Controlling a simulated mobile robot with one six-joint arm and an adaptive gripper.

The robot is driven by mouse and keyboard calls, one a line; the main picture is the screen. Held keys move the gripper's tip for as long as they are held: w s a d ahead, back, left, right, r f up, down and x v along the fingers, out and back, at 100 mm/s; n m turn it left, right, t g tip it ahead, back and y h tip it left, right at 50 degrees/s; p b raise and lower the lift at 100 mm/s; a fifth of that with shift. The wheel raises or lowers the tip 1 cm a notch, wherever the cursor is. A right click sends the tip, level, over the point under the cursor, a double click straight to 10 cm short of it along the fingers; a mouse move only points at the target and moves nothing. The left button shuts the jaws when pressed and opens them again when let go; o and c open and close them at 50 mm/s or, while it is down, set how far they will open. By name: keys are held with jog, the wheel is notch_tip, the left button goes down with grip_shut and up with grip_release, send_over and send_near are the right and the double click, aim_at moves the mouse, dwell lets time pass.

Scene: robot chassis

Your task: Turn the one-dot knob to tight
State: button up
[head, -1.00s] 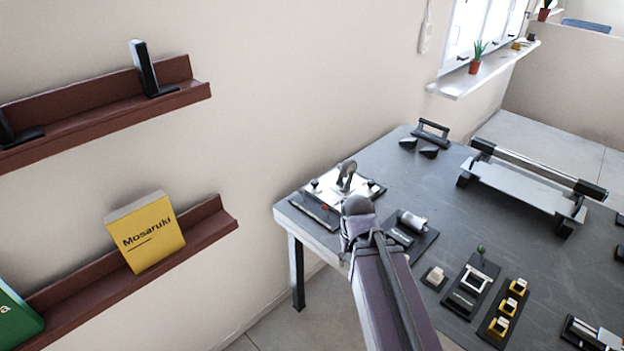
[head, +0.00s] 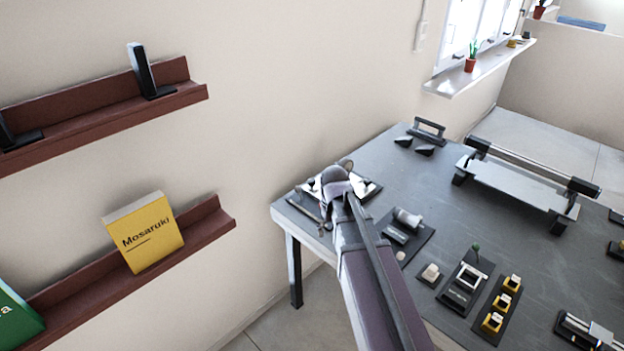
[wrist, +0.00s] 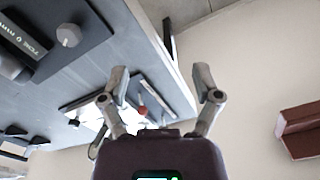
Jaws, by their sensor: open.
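My gripper (wrist: 158,92) is open and empty, its two fingers spread in the wrist view. A red-tipped part (wrist: 143,110) shows between the fingers, by a pale plate (wrist: 88,101) at the table's edge. A small dark knob-like piece (wrist: 74,123) stands near that plate. A grey round knob (wrist: 68,35) is beside a dark lettered block, away from the fingers. No dots can be made out, so I cannot tell which knob is the one-dot one. In the head view my arm covers much of the pale plate (head: 370,188) at the table's near-left corner.
The dark table (head: 470,220) carries several fixtures, including a block with a grey cylinder (head: 408,217), a panel with yellow blocks (head: 497,307) and a long roller (head: 520,165). Wall shelves (head: 130,255) are at the left. Bare tabletop lies near the middle.

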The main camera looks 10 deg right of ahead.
aim_at(311, 180)
jog(key=w+r+n+p, duration=0.2)
jog(key=w+n, duration=0.2)
jog(key=w, duration=1.4)
jog(key=w+r+n+p, duration=0.2)
jog(key=w+n, duration=0.1)
jog(key=w, duration=1.4)
jog(key=shift+w+n, duration=0.4)
jog(key=shift+f, duration=0.1)
notch_tip(311, 180, down, 13)
jog(key=b, duration=1.4)
jog(key=shift+f, duration=0.2)
grip_shut()
jog(key=shift+a, duration=0.25)
jog(key=shift+d, duration=0.15)
